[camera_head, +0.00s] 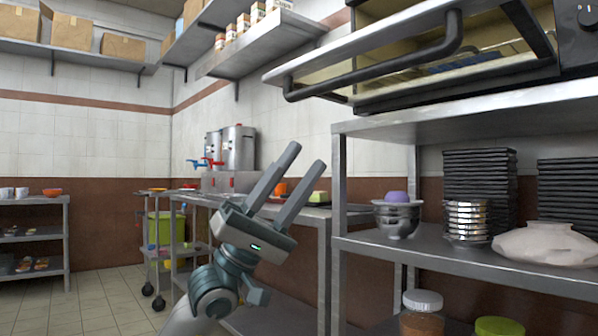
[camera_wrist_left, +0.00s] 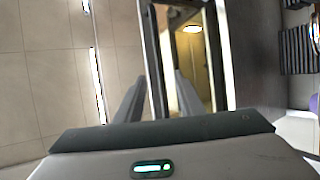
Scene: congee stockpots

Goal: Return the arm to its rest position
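My left arm comes up from the bottom of the head view. Its gripper (camera_head: 304,157) points up and to the right, with its two long grey fingers apart and nothing between them. In the left wrist view the same gripper (camera_wrist_left: 159,78) shows its fingers apart and empty, in front of a lit, yellowish opening. In the head view the gripper appears in front of the steel counter and left of the steel rack. My right gripper is in neither view.
An oven (camera_head: 450,60) with a lowered door and dark handle is at upper right. The steel rack (camera_head: 365,250) below holds bowls (camera_head: 397,218), black stacked trays (camera_head: 480,190) and a jar (camera_head: 422,312). Steel stockpots (camera_head: 238,147) stand behind. Floor at left (camera_head: 105,300) is clear.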

